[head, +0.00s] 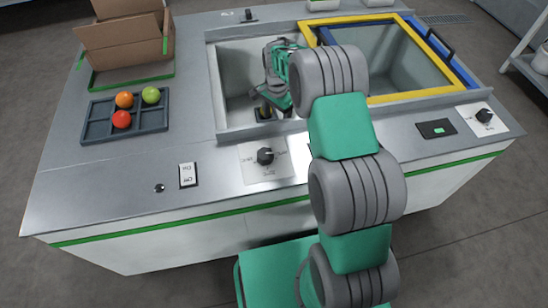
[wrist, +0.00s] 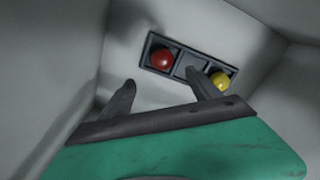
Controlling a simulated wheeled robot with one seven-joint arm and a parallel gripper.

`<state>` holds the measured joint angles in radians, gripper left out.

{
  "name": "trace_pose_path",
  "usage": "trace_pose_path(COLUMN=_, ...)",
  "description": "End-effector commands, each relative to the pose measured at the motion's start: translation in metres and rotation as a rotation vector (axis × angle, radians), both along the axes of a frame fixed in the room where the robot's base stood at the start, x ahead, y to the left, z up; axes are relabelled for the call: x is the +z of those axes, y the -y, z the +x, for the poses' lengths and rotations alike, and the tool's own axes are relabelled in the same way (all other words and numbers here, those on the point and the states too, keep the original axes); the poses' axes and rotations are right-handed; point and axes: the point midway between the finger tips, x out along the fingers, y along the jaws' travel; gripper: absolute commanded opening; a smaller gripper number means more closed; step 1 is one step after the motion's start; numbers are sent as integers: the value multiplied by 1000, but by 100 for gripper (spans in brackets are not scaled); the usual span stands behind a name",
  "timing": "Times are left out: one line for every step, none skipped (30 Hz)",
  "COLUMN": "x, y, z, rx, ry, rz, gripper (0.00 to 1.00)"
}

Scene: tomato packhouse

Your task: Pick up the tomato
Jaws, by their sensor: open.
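In the wrist view, a red tomato (wrist: 162,58) sits in the left compartment of a small dark tray (wrist: 192,67). A yellow tomato (wrist: 220,80) sits in the right compartment, partly behind a finger; the middle compartment looks empty. My gripper (wrist: 160,80) is open, its two fingers apart and nothing between them. The fingers point toward the tray, and the right one overlaps it in the picture. In the head view, my gripper (head: 268,104) is down inside a grey sunken bin (head: 232,75), and my arm hides much of it.
Pale bin walls rise close around my gripper. Left of the bin, a dark divided tray (head: 97,122) holds an orange, a green and a red tomato (head: 121,119). A cardboard box (head: 125,45) stands behind it. A yellow-framed clear lid (head: 420,97) lies right of the bin opening.

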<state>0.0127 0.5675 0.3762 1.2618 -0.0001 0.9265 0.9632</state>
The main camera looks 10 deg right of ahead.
Motion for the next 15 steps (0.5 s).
trace_pose_path(x=-26, y=0, z=5, rx=-26, ry=-4, rz=0, gripper=72)
trace_pose_path(x=-32, y=0, z=7, rx=-38, ry=-6, rz=0, gripper=72)
trace_pose_path(x=-38, y=0, z=8, rx=-50, ry=-9, rz=1, gripper=72)
trace_pose_path(x=-42, y=0, z=9, rx=-55, ry=-11, rz=0, gripper=72)
trace_pose_path(x=-46, y=0, z=9, rx=-56, ry=-11, rz=0, gripper=72)
trace_pose_path(x=-50, y=-1, z=9, rx=-56, ry=-12, rz=0, gripper=72)
trace_pose_path(x=-54, y=-1, z=8, rx=-55, ry=-11, rz=0, gripper=72)
trace_pose_path(x=-58, y=-2, z=8, rx=-54, ry=-12, rz=0, gripper=72)
trace_pose_path(x=-63, y=-2, z=8, rx=-54, ry=-12, rz=0, gripper=72)
trace_pose_path(x=-66, y=-2, z=8, rx=-53, ry=-12, rz=0, gripper=72)
trace_pose_path(x=-69, y=-2, z=8, rx=-53, ry=-12, rz=0, gripper=72)
trace_pose_path(x=-75, y=-2, z=7, rx=-53, ry=-12, rz=0, gripper=72)
trace_pose_path(x=-81, y=-2, z=7, rx=-53, ry=-12, rz=1, gripper=72)
trace_pose_path(x=-88, y=-3, z=7, rx=-52, ry=-12, rz=1, gripper=72)
trace_pose_path(x=-96, y=-3, z=7, rx=-52, ry=-12, rz=0, gripper=72)
